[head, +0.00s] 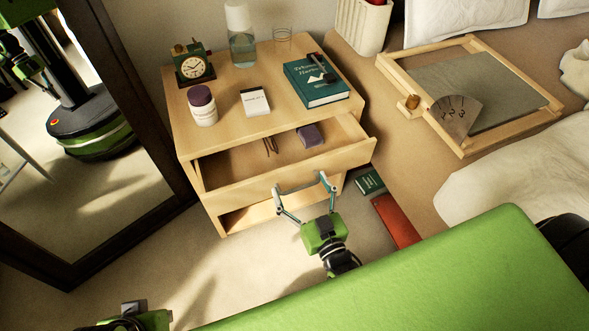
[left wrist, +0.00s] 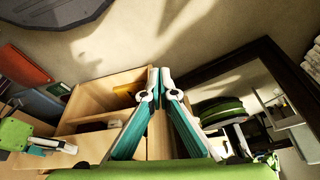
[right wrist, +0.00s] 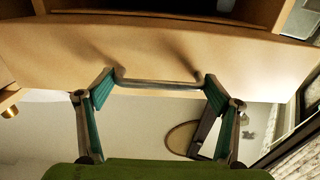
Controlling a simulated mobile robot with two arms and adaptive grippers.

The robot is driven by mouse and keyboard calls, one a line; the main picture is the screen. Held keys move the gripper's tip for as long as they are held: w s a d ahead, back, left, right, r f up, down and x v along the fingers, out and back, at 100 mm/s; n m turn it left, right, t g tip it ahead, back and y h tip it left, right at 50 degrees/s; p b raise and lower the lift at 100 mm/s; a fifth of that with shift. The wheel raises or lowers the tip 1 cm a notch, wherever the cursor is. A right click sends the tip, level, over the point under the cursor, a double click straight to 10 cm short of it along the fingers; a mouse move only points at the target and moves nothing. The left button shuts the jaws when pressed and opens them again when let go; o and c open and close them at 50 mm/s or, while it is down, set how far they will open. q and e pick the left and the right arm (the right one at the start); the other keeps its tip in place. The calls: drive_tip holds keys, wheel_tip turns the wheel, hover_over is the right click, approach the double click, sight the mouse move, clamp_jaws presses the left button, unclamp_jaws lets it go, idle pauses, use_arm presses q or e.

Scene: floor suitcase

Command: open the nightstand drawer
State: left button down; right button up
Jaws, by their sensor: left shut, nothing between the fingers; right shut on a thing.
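The wooden nightstand (head: 225,85) stands against the wall. Its upper drawer (head: 240,186) is pulled well out, showing a purple item (head: 310,135) and a thin dark item (head: 271,146) inside. My right gripper (head: 303,187) has its fingers at the two ends of the grey bar handle on the drawer front. In the right wrist view, the handle (right wrist: 160,84) spans between the fingertips. My left gripper (left wrist: 160,72) is shut and empty, away from the drawer; only part of its arm shows at the head view's bottom left.
A clock (head: 193,66), jar (head: 202,105), bottle (head: 241,45) and book (head: 316,85) stand or lie on the nightstand top. A dark-framed mirror (head: 150,130) leans at left. A bed (head: 530,165) is at right. Books (head: 396,220) lie on the floor beside the nightstand.

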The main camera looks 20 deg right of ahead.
drive_tip(key=s+p, duration=0.1)
drive_tip(key=s, duration=0.1)
drive_tip(key=shift+s+d+r, duration=0.1)
drive_tip(key=shift+s+d, duration=0.05)
drive_tip(key=shift+s, duration=0.2)
use_arm(q)
drive_tip(key=p+x, duration=0.2)
drive_tip(key=x, duration=0.5)
drive_tip(key=shift+s+f+g, duration=0.15)
drive_tip(key=shift+s+g, duration=0.15)
use_arm(e)
drive_tip(key=s, duration=0.6)
drive_tip(key=shift+d, duration=0.15)
use_arm(q)
drive_tip(key=shift+d, duration=0.15)
use_arm(e)
drive_tip(key=shift+s, duration=0.1)
drive_tip(key=o, duration=1.3)
drive_tip(key=shift+c, duration=0.2)
drive_tip(key=shift+s, duration=0.1)
drive_tip(key=s, duration=1.1)
drive_tip(key=shift+s+d, duration=0.2)
drive_tip(key=shift+s, duration=0.2)
drive_tip(key=shift+w, duration=0.1)
